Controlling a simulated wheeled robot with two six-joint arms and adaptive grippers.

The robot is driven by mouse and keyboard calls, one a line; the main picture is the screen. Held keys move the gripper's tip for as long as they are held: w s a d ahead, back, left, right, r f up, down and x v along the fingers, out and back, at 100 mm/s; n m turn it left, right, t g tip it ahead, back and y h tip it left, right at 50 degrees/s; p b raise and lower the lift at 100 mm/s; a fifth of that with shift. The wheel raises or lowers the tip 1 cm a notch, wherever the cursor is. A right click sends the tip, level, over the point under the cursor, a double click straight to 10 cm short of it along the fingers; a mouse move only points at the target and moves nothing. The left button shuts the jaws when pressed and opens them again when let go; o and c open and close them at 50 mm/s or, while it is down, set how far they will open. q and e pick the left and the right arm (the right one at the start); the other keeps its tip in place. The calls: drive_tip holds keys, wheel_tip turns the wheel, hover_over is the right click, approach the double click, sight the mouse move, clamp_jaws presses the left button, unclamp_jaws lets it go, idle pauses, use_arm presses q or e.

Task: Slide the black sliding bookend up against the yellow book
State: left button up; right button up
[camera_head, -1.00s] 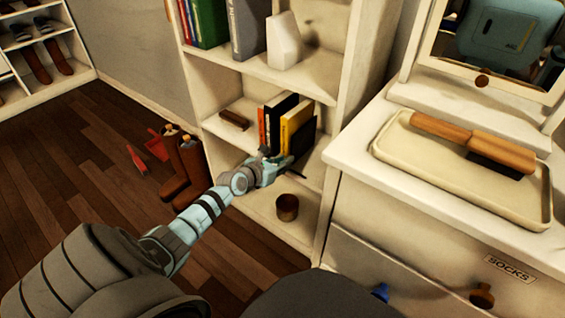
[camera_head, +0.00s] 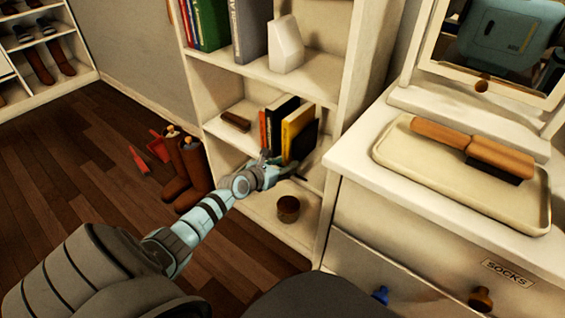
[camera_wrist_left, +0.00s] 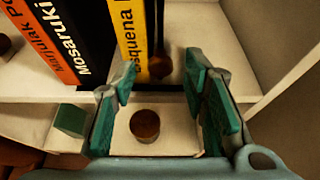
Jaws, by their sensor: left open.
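The yellow book (camera_head: 297,124) stands upright on the middle shelf, between dark and orange books on its left and the black bookend (camera_head: 306,141) on its right. From the head I cannot tell whether the bookend touches it. My left gripper (camera_head: 281,170) is open at the shelf's front edge, in front of the bookend. In the left wrist view the yellow book (camera_wrist_left: 131,40) is ahead, and a dark brown knob (camera_wrist_left: 163,65) shows just right of it between the open fingertips (camera_wrist_left: 163,75). The bookend itself is mostly hidden there. My right gripper is out of view.
A brown cup (camera_head: 288,208) stands on the lower shelf below my gripper. A small brown block (camera_head: 235,121) lies left of the books. A dresser with a tray (camera_head: 400,155) stands at the right.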

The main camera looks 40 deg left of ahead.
use_arm(q)
drive_tip(key=v, duration=0.7)
drive_tip(key=shift+s, duration=0.15)
drive_tip(key=shift+r, duration=0.15)
